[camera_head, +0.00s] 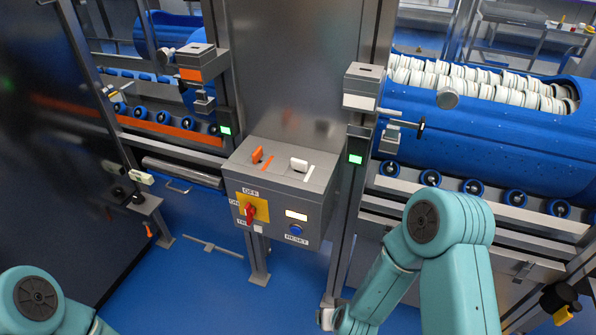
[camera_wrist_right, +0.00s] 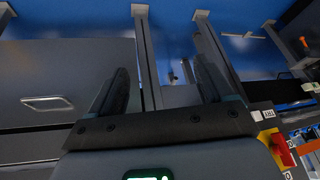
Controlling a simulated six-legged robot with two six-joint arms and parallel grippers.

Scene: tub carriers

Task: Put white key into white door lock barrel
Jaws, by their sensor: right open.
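A white key (camera_head: 299,164) stands upright on the sloping top of the grey control box (camera_head: 287,209), beside a white stripe. A grey lock block with a white band (camera_head: 361,98) sits on the post right of the box, at the blue drum; it appears to be the white door lock barrel. My right gripper (camera_wrist_right: 163,82) is open and empty in the right wrist view, its dark fingers wide apart. My right arm bends down below the control box in the head view. Only a link of my left arm shows at bottom left; its gripper is out of view.
An orange key (camera_head: 257,155) stands left of the white key. An orange-banded lock (camera_head: 194,68) is at the left door. The box front has a red rotary switch (camera_head: 249,211) and a blue button (camera_head: 295,229). Posts flank the box.

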